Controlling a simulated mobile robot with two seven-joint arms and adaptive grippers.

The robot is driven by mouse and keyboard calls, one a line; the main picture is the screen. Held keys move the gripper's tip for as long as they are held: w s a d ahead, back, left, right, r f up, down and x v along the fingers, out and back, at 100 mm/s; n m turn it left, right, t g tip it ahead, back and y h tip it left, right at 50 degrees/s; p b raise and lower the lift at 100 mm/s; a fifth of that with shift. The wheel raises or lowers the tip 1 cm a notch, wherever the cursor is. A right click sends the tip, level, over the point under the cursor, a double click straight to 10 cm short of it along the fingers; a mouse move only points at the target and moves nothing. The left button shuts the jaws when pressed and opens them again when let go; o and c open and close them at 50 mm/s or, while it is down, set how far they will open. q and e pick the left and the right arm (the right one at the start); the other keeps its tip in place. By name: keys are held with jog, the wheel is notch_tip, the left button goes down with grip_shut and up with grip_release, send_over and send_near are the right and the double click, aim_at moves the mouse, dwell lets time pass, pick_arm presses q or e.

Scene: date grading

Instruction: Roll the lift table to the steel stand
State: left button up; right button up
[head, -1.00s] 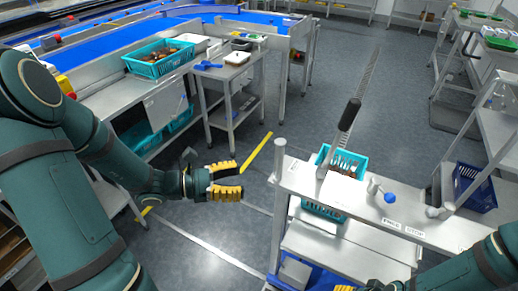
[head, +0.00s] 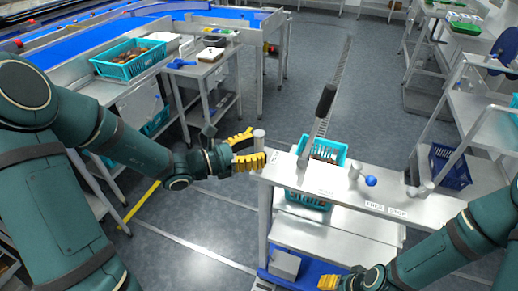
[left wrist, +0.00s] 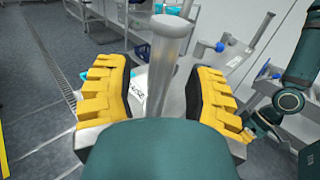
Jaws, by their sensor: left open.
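The lift table (head: 285,172) stands in front of me with a steel top, a blue base, a black-gripped lever (head: 326,100), a blue-knobbed lever (head: 370,181) and FREE and STOP labels. My left gripper (head: 252,149) is open at its left end, with a short upright steel post (head: 259,137) between its fingers. The left wrist view shows the post (left wrist: 165,65) between the spread yellow fingers, with gaps beside it. My right gripper (head: 328,283) shows only partly at the bottom edge; its jaws are unclear. A small steel stand (head: 188,74) is at the back left, beside the conveyor bench.
A turquoise crate (head: 325,148) is at the lift table. Another crate of dates (head: 130,70) sits on the left bench. A blue scoop (head: 181,63) lies on the stand. Steel shelving with a dark blue crate (head: 450,167) is at right. The floor (head: 300,75) behind the table is clear.

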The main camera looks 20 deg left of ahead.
pick_arm(q)
jog(key=shift+w+d, duration=0.45)
grip_shut()
jog(key=shift+a, duration=0.2)
